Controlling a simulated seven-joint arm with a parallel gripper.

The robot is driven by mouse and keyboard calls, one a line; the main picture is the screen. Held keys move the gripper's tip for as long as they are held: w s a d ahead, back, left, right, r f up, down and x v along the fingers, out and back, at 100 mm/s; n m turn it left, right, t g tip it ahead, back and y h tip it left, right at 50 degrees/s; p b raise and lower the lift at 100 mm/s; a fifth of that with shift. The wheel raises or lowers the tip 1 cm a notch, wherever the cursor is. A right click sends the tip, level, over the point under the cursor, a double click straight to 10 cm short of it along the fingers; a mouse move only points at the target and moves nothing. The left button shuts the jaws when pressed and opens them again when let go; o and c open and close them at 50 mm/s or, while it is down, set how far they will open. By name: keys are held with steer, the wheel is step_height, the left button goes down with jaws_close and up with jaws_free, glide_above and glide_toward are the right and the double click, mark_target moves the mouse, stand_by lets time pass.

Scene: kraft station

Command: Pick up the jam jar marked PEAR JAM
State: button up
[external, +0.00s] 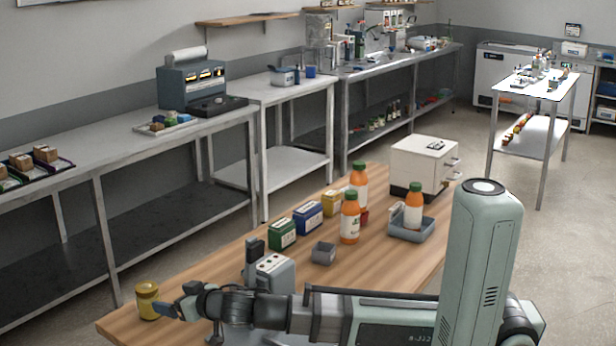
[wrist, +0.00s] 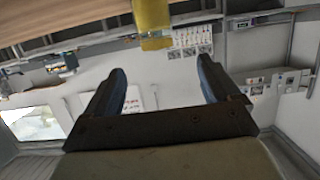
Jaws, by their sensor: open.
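A small yellow jar (external: 147,301) with a gold-toned lid stands upright at the near left corner of the wooden table. Its label cannot be read. My gripper (external: 178,306) is just to the right of this jar in the external view, low over the table and pointing at it. In the wrist view my gripper (wrist: 160,80) is open, with its two blue fingers apart and nothing between them. The yellow jar (wrist: 153,22) shows at the top of the wrist view, beyond the fingertips and partly cut off by the frame edge.
The wooden table (external: 385,266) also holds a grey device (external: 271,273) close behind my arm, green (external: 282,233) and blue (external: 308,218) boxes, a small grey bin (external: 323,253), orange bottles (external: 349,218), a grey tray (external: 411,229) and a white drawer unit (external: 420,163).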

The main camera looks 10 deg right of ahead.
mark_target(153, 292)
steer(key=x, duration=0.7)
steer(key=shift+w+a, duration=0.25)
steer(key=shift+w+d+x, duration=0.1)
steer(key=shift+w+x, duration=0.05)
steer(key=shift+x, duration=1.25)
steer(key=shift+w+d+x, duration=0.1)
steer(key=shift+d+x, duration=0.05)
steer(key=shift+x, duration=1.2)
steer(key=c, duration=1.3)
